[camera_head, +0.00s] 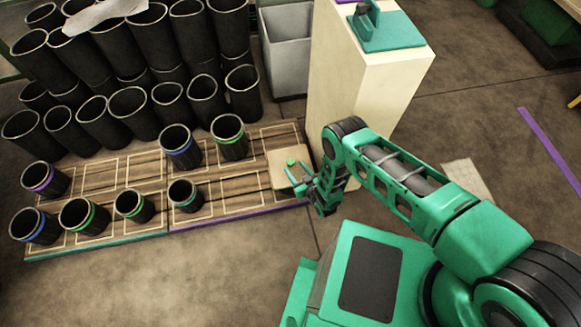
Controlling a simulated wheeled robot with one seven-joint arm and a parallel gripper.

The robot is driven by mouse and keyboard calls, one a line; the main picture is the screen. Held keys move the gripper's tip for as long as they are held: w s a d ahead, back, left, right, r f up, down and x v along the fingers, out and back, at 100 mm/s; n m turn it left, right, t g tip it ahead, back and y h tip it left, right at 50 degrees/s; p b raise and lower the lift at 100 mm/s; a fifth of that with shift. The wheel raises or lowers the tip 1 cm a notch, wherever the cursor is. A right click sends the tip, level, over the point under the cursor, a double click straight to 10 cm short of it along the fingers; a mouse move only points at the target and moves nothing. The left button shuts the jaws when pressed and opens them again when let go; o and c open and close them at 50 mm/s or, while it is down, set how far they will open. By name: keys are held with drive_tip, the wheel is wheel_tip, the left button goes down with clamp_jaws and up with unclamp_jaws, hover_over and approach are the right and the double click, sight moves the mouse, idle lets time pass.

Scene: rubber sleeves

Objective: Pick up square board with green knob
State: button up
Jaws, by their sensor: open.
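The square board (284,170) is pale tan and lies flat at the right end of the wooden pallet mat. Its small green knob (291,163) stands up near the middle of the board. My gripper (296,181) is green and open, at the right part of the board, with its fingers close to the knob. I cannot tell whether the fingers touch the knob or the board. Part of the board's right side is hidden by my gripper and wrist.
The marked wooden mat (125,176) holds several black sleeves with coloured bands, such as a green-banded one (229,141). Many plain black sleeves (128,107) are stacked behind. A tall cream block (362,70) with a green item (388,33) on top stands just behind my arm. A grey bin (288,52) stands beside it.

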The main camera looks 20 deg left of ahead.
sight(292, 165)
drive_tip(key=shift+x, duration=2.55)
drive_tip(key=c, duration=1.2)
clamp_jaws()
drive_tip(key=shift+r, duration=0.15)
